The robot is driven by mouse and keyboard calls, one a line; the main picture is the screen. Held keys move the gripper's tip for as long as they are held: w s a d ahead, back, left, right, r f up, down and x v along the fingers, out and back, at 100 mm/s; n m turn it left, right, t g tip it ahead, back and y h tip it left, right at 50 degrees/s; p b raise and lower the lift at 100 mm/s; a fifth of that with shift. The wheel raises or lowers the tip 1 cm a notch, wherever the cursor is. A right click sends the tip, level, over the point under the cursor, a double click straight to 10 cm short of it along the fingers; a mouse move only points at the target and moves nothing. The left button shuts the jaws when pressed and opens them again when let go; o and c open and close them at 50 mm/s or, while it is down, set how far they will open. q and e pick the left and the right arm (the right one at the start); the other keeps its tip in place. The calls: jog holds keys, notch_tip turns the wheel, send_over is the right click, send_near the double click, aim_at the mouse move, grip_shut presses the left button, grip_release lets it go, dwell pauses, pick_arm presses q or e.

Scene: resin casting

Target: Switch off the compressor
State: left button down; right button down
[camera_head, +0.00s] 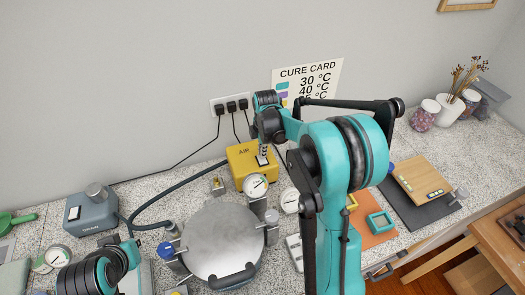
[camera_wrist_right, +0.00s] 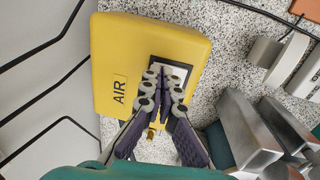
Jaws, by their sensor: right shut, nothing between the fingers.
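The compressor (camera_head: 240,174) is a yellow box marked AIR on the speckled counter against the wall. It also fills the upper middle of the right wrist view (camera_wrist_right: 120,60). A dark switch plate with a pale rocker (camera_wrist_right: 183,72) sits on its top face. My right gripper (camera_head: 264,157) is shut and empty, its fingertips over the switch; in the wrist view the fingertips (camera_wrist_right: 166,72) partly hide the rocker. I cannot tell whether they touch it, or which way the rocker is tilted. Part of my left arm shows at the lower left; its fingers do not show.
A round metal pot (camera_head: 222,240) with a gauge (camera_head: 255,186) stands in front of the compressor. A blue-grey pump-like box (camera_head: 91,213) with a hose is at the left. Plugs and cables run from a wall socket (camera_head: 231,105) behind. An orange mat (camera_head: 374,237) lies at the right.

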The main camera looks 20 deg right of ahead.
jog(key=shift+w+f, duration=0.1)
jog(key=shift+f, duration=0.3)
jog(key=shift+r, duration=0.1)
jog(key=shift+s, duration=0.5)
jog(key=shift+s+r, duration=0.1)
jog(key=shift+s, duration=0.2)
